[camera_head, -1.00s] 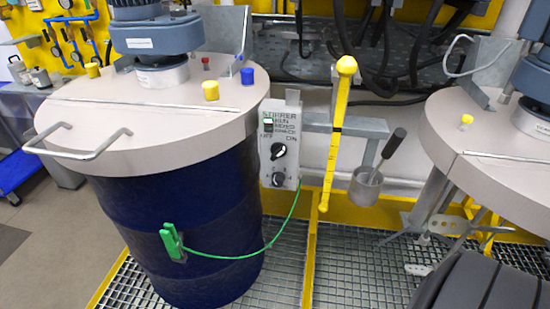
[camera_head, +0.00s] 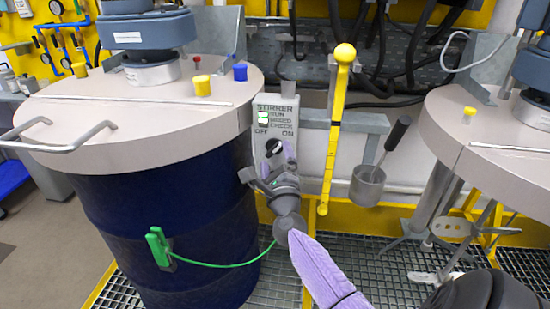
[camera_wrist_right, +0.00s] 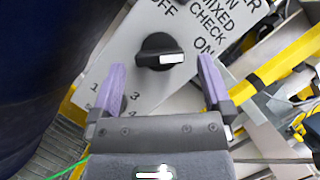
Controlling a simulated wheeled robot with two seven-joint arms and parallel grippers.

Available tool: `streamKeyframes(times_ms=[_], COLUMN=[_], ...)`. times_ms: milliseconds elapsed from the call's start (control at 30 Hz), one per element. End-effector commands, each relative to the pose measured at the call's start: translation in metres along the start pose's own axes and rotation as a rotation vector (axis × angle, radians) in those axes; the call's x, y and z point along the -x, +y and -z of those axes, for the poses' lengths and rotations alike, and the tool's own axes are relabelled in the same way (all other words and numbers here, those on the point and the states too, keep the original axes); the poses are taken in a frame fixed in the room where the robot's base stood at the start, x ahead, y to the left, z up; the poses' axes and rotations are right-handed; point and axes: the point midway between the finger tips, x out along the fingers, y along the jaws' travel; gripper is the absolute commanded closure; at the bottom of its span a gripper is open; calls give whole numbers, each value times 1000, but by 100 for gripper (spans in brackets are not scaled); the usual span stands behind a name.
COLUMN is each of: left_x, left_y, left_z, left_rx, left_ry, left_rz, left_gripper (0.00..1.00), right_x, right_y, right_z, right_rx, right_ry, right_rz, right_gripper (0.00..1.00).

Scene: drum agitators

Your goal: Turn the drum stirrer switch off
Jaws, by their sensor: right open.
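The grey stirrer control box (camera_head: 284,112) stands beside the blue drum (camera_head: 170,225). Its panel has OFF and ON labels and a lit green indicator (camera_head: 263,117). The black upper switch knob (camera_wrist_right: 160,52) shows in the wrist view, its white mark pointing toward the ON side. My right gripper (camera_head: 272,165) is in front of the box; in the wrist view its purple fingers (camera_wrist_right: 160,72) are spread, one on each side below the knob, apart from it. The lower dial is mostly hidden behind a finger. My left gripper is not in view.
A yellow rod (camera_head: 336,130) and a metal cup (camera_head: 367,186) with a dark-handled tool hang right of the box. A green clamp (camera_head: 158,248) with a green cable is on the drum. A second drum lid (camera_head: 470,135) is at right.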

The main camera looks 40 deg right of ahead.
Motion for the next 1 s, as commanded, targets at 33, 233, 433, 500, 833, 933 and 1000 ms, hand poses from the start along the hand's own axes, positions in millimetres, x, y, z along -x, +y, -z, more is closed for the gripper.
streamKeyframes(times_ms=[33,233,433,500,833,933,1000], left_x=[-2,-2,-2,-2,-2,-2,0], left_y=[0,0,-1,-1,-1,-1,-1], left_z=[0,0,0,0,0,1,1], left_rx=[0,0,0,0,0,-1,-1], left_ry=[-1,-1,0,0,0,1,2], left_rz=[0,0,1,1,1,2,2], left_gripper=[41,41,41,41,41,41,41], right_x=[-5,-12,-12,-12,-12,-12,-12], right_y=[0,0,0,0,0,0,0], right_z=[0,0,0,0,0,0,0], right_rx=[1,1,2,2,2,5,14], right_ry=[-1,1,0,0,0,0,0], right_rz=[1,-1,-1,-1,-2,-3,-7], right_gripper=[0,0,11,25,91,91,91])
